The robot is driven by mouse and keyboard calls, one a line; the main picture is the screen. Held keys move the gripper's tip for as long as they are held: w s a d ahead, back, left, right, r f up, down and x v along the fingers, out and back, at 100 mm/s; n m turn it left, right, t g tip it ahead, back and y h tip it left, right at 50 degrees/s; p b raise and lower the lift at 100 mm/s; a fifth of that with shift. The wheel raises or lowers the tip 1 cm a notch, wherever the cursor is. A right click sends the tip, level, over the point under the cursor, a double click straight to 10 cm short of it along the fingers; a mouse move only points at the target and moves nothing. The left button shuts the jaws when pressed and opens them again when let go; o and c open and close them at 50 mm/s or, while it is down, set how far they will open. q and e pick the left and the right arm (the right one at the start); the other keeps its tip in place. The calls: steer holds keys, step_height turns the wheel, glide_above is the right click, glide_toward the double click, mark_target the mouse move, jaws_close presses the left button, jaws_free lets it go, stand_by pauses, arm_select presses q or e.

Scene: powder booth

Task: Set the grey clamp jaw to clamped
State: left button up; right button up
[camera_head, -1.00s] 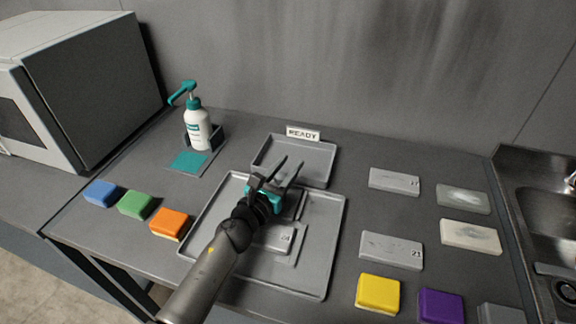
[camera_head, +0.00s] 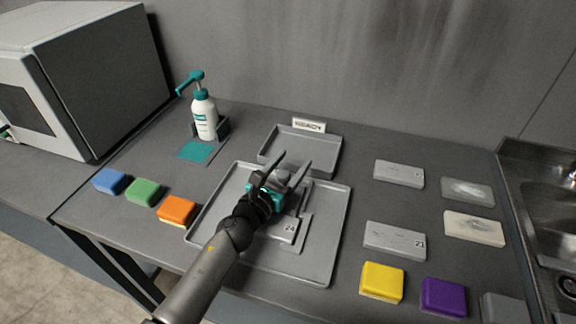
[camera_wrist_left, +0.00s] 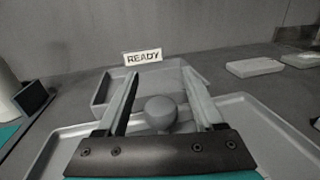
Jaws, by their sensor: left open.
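My left gripper (camera_head: 294,160) is open over the large grey tray (camera_head: 338,228), its fingers pointing toward the back. A grey rounded knob (camera_head: 282,174), apparently part of the clamp jaw, shows between the fingers. In the left wrist view the same knob (camera_wrist_left: 160,111) sits between the two fingers, with visible gaps on both sides. The gripper hides most of the clamp, so its setting cannot be told. A grey plate marked 24 (camera_head: 290,229) lies in the tray beside the gripper. My right gripper is not in view.
A smaller empty tray (camera_head: 325,158) with a READY sign (camera_head: 309,125) stands behind. A pump bottle (camera_head: 204,116) is at back left. Blue, green and orange blocks (camera_head: 176,210) lie left. Several plates, yellow (camera_head: 382,281) and purple blocks and a sink (camera_head: 545,210) are right.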

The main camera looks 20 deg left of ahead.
arm_select(q)
steer(key=b+v, duration=0.2)
steer(key=v, duration=1.1)
steer(key=shift+s+a, duration=0.1)
steer(key=shift+s, duration=0.2)
steer(key=shift+v, duration=0.8)
steer(key=shift+s, duration=0.1)
